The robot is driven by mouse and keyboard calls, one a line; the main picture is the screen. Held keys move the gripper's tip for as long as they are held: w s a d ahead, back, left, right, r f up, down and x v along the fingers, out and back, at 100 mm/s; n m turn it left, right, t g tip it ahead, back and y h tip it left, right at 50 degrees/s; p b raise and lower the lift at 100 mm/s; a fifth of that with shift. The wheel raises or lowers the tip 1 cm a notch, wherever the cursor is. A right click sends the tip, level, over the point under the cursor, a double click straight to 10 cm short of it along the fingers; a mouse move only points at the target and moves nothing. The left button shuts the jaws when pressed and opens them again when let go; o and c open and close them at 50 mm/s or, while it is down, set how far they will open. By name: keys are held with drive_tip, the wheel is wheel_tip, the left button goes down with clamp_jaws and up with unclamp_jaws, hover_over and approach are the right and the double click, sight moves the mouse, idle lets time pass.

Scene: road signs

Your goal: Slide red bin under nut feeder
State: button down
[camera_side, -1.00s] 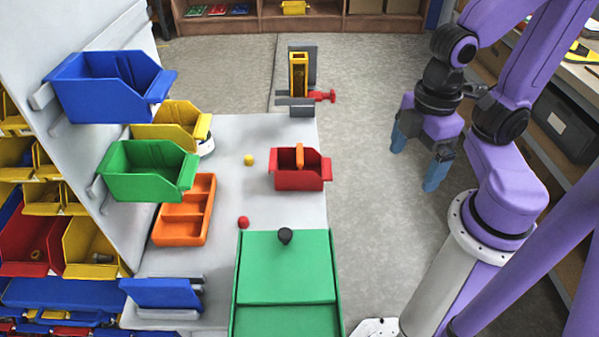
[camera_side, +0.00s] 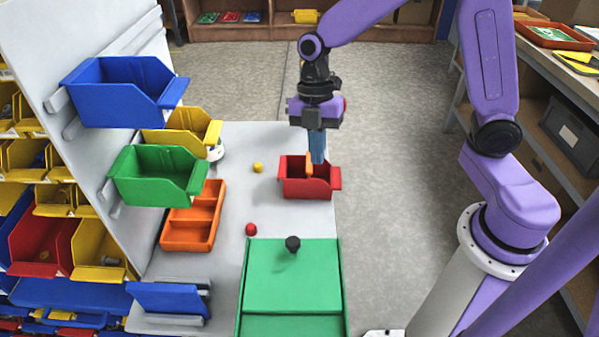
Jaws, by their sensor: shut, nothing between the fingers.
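The red bin (camera_side: 306,189) sits on the light grey table near its right edge, with an orange upright piece (camera_side: 309,171) in its middle. My gripper (camera_side: 317,160) points down at the bin's back part, its blue fingers shut and empty, close beside the orange piece. I cannot tell whether the fingers touch the bin.
A green-lidded box (camera_side: 292,275) with a black knob stands in front. A small red piece (camera_side: 251,229) and a yellow piece (camera_side: 258,167) lie left of the bin. An orange tray (camera_side: 186,236) and wall bins, including a green bin (camera_side: 155,178), are at left.

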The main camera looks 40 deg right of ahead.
drive_tip(key=w+d+f+n+y, duration=0.1)
drive_tip(key=w+d+f+n, duration=0.15)
drive_tip(key=w, duration=0.45)
drive_tip(key=s+a+f+n, duration=0.1)
drive_tip(key=s+a+f, duration=0.2)
drive_tip(key=f, duration=0.7)
drive_tip(key=shift+w+d+f, duration=0.1)
drive_tip(key=shift+w+d, duration=1.3)
drive_tip(key=shift+w, duration=0.2)
drive_tip(key=w+d, duration=0.7)
drive_tip(key=shift+w+d, duration=0.35)
